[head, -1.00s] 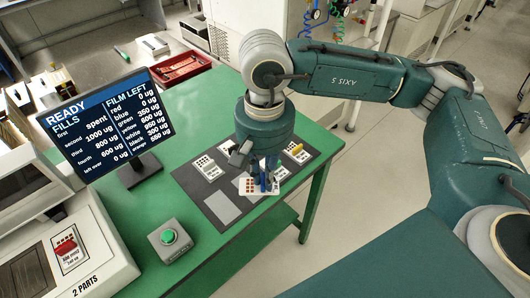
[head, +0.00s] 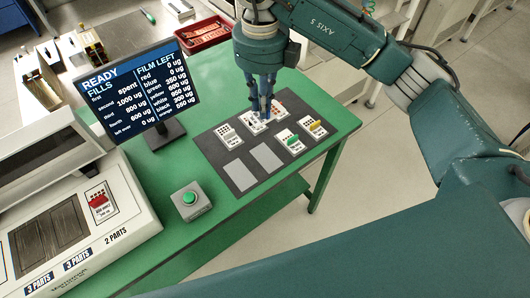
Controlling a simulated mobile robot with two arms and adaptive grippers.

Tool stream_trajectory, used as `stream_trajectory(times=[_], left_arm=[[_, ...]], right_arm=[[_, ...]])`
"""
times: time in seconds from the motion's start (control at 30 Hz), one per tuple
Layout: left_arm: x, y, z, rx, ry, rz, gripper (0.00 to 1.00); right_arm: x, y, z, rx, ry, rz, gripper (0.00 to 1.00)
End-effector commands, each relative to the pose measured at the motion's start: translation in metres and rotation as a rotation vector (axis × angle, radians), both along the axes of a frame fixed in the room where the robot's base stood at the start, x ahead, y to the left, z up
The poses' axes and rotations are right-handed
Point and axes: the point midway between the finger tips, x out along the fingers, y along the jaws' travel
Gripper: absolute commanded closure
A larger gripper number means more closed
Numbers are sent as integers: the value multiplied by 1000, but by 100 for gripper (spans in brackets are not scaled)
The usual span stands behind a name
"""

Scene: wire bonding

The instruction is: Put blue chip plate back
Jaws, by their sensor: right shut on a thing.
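My right gripper (head: 265,112) points down over the back row of a dark grey mat (head: 213,152) on the green table. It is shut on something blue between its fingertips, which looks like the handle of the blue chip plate. A white plate (head: 252,124) shows just under and left of the fingers; they partly hide it, and I cannot tell whether it rests on the mat. Two bare light-grey spots, a left one (head: 240,175) and a right one (head: 266,157), lie in the front row. My left gripper is not in view.
Other white plates sit on the mat: one with dark dots (head: 226,136), one with a green piece (head: 289,141), one with a yellow piece (head: 314,127). A green button box (head: 190,200), a monitor (head: 140,92) and a red tray (head: 203,35) stand around the mat.

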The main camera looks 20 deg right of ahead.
Motion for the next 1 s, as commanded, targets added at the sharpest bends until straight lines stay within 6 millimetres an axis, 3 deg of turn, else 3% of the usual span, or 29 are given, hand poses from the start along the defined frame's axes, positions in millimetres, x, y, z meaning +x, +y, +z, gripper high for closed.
stream_trajectory(times=[0.2,0.5,1.0], left_arm=[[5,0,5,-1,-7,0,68],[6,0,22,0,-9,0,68],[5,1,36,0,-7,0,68]], right_arm=[[-4,1,-58,2,11,-1,100],[-2,0,-127,0,6,0,100],[-2,0,-186,0,3,1,100]])
